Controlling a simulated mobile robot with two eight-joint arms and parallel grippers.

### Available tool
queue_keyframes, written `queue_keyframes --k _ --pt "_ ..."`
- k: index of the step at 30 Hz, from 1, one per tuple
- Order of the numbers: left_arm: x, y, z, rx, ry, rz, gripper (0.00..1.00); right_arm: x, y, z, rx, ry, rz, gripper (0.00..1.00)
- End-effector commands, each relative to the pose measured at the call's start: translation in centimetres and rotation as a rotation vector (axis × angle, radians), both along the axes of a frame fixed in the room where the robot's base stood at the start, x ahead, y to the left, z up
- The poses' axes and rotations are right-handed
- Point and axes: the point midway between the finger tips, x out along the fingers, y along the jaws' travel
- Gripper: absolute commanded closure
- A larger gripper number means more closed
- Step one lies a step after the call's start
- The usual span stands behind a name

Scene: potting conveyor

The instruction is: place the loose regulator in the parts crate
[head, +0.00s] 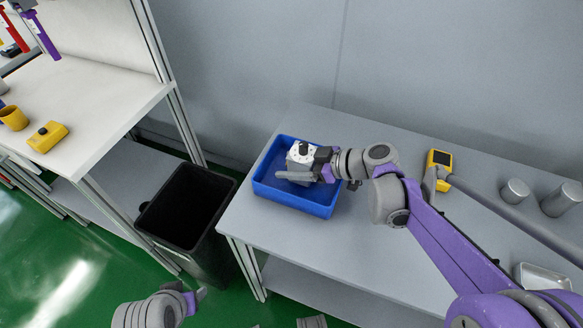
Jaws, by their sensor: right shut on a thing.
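The blue parts crate (292,199) stands on the left end of the grey table. The regulator (299,152), a pale block with a dark round knob, is at the crate. My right gripper (303,167) is shut on it, reaching in from the right over the crate. I cannot tell whether the regulator touches the crate floor. My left gripper (196,297) is low at the bottom of the view, away from the table, and its jaws are too unclear to read.
A black bin (188,212) stands on the floor left of the table. A yellow meter (440,158), metal cylinders (514,191) and a metal tray (546,276) are on the table's right. A white workbench (75,115) at left holds a yellow box (48,138) and a yellow cup (13,118).

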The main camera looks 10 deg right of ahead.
Motion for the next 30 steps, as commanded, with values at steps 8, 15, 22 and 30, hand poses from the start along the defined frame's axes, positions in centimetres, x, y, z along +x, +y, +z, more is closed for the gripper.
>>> queue_keyframes --k 8,15,22,30 --pt "0.02 0.0 -0.44 0.0 0.002 0.0 0.43 0.0 0.03 -1.13 0.001 -0.001 0.0 1.0" --pt "0.02 0.0 -0.6 0.0 0.002 0.0 0.43 -0.01 0.01 -1.49 0.0 0.0 0.0 0.19" --pt "0.03 0.0 -0.59 0.0 0.002 0.0 0.43 -0.01 0.02 -1.46 0.0 0.0 0.0 0.0" --pt "0.01 0.0 -0.09 0.0 0.0 0.0 0.43 -0.5 -0.78 -0.61 0.0 0.0 -0.001 0.0"
